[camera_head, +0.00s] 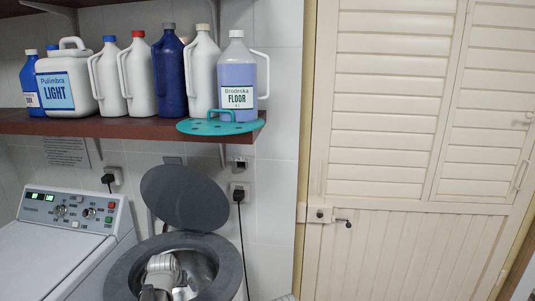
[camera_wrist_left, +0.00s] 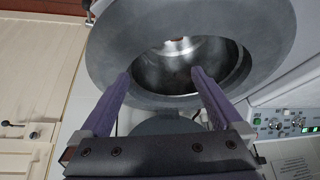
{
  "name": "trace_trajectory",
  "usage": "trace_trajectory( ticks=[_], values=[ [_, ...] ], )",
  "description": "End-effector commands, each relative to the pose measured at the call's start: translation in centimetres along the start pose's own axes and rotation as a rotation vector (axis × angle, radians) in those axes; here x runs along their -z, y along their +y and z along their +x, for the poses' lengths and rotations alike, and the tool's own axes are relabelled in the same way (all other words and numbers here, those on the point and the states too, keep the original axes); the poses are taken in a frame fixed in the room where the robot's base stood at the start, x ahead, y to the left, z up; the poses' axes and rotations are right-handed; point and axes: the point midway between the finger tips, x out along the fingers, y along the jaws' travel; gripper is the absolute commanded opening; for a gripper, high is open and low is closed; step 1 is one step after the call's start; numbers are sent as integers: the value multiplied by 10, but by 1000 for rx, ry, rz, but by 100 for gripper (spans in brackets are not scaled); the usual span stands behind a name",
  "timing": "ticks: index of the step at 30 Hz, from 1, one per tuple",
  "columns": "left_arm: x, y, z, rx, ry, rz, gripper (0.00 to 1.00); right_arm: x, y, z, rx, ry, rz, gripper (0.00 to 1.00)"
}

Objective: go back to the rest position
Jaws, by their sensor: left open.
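My left gripper (camera_head: 163,270) shows in the head view at the bottom, over the mouth of a grey-rimmed round metal bin. In the left wrist view my left gripper (camera_wrist_left: 160,73) has its two purple-grey fingers spread wide, with nothing between them. The fingertips overlap the rim of the bin (camera_wrist_left: 265,35) in the picture; I cannot tell how deep they reach. The bin's shiny inside shows beyond them. The bin's round grey lid (camera_head: 185,197) stands open behind the mouth. My right gripper is in neither view.
A washing machine (camera_head: 60,250) stands left of the bin. Above, a dark red shelf (camera_head: 100,127) holds several bottles, a white jug (camera_head: 67,80) and a teal perforated piece (camera_head: 205,127). A cream louvred door (camera_head: 385,130) is at right, with clear space before it.

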Motion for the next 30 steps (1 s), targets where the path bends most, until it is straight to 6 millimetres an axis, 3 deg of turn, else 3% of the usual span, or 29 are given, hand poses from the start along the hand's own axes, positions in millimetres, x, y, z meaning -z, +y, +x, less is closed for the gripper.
trace_trajectory(
  ticks=[8, 11, 15, 18, 21, 25, 30],
  values=[
    [-68, 71, 6, -37, -129, 116, 100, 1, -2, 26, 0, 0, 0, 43],
    [-108, 104, 5, -48, -202, 183, 100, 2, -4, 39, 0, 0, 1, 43],
    [-184, 152, -3, -55, -334, 308, 100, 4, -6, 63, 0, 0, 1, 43],
    [-230, 173, -12, -46, -415, 387, 100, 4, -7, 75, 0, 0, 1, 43],
    [-260, 183, -20, -35, -473, 442, 100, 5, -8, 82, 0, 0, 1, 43],
    [-281, 189, -27, -23, -513, 481, 100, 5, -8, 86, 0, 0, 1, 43],
    [-285, 191, -30, -19, -525, 490, 100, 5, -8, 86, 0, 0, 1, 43]
  ],
)
